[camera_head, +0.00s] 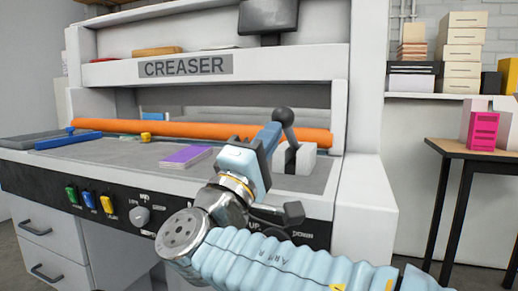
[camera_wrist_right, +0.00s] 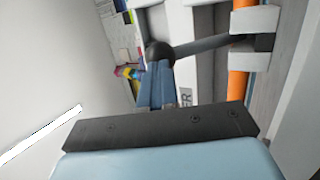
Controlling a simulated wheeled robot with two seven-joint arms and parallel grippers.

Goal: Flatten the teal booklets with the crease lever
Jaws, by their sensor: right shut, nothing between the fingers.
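The crease lever has a black ball knob (camera_head: 283,116) on a grey rod, rising from a light slotted block (camera_head: 307,160) at the right of the creaser's bed. In the right wrist view the knob (camera_wrist_right: 160,53) is just beyond my fingertips, and the rod runs right to its block. My right gripper (camera_head: 272,131) is shut and empty, its tips close to the knob; I cannot tell whether they touch it. A purple booklet (camera_head: 186,156) lies flat on the bed, left of my gripper. My left gripper is out of view.
An orange roller (camera_head: 200,130) spans the back of the bed. A blue-edged tray (camera_head: 45,139) and a small yellow piece (camera_head: 145,137) are at the left. The front panel has a knob (camera_head: 140,216) and coloured switches. A wooden table (camera_head: 470,151) with pink boxes stands right.

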